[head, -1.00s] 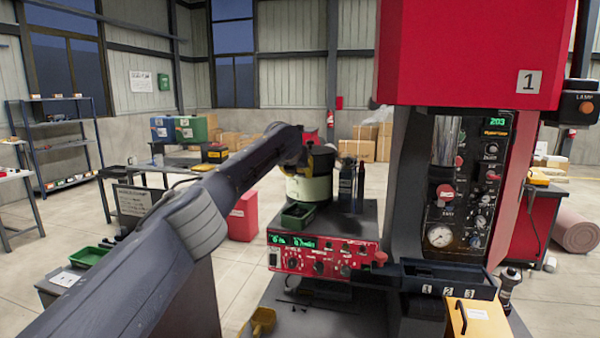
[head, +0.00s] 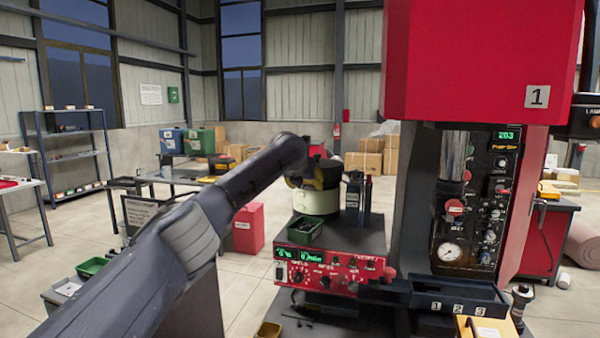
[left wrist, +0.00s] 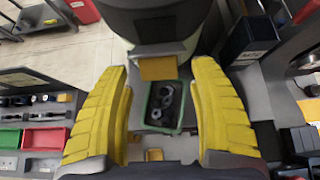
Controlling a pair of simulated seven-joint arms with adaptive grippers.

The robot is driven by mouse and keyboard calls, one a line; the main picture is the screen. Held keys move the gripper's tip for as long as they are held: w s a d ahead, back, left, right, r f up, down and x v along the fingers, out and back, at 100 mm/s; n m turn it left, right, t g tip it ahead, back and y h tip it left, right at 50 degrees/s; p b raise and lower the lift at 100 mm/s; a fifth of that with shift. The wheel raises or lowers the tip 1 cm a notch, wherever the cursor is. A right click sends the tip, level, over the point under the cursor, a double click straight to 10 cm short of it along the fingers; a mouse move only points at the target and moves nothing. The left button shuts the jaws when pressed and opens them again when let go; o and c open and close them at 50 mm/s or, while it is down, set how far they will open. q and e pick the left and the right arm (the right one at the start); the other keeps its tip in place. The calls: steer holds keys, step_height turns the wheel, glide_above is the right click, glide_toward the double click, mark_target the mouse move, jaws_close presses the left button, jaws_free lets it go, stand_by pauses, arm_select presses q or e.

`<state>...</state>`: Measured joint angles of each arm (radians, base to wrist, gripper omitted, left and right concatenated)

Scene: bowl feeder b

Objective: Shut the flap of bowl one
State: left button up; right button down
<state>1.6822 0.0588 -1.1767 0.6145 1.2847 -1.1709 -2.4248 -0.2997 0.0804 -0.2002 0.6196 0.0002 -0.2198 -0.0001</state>
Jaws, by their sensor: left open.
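The bowl feeder (head: 316,202) is a pale cream drum with a dark upper part, standing on the red-fronted control unit. In the left wrist view the bowl's dark body (left wrist: 160,22) fills the top. A tan plate (left wrist: 158,68), which looks like the flap, sits below it, just above a green tray (left wrist: 154,125) holding dark rings. My left gripper (head: 322,176) is at the bowl in the head view, partly hidden by its arm. In the left wrist view its yellow fingers are apart, on either side of the plate and tray, with nothing between them gripped. My right gripper is not visible.
The red control unit (head: 330,268) stands below the bowl. A red box (head: 248,228) stands on the floor at left.

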arm_select(q)
steer(key=v, duration=1)
steer(key=shift+s, duration=0.2)
steer(key=shift+r, duration=0.1)
